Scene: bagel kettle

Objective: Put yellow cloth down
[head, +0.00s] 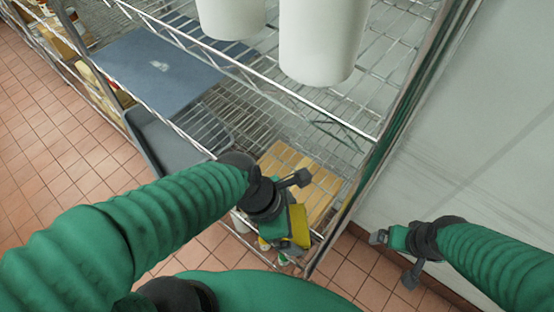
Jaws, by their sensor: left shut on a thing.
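The yellow cloth (300,228) shows as a small yellow patch at the end of my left arm, near the front edge of the wire rack. My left gripper (291,207) is shut on it. The gripper and wrist hide part of the cloth, so I cannot tell whether the cloth touches the rack. My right gripper (395,257) is at the lower right, in front of the pale wall, with its fingers apart and nothing between them.
The wire rack (290,95) fills the upper middle. Two white containers (322,40) stand high on it. A blue-grey sheet (155,68) and a grey tray (170,140) lie at its left. A light wooden board (312,185) is beside my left gripper. Tiled floor (45,150) is clear.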

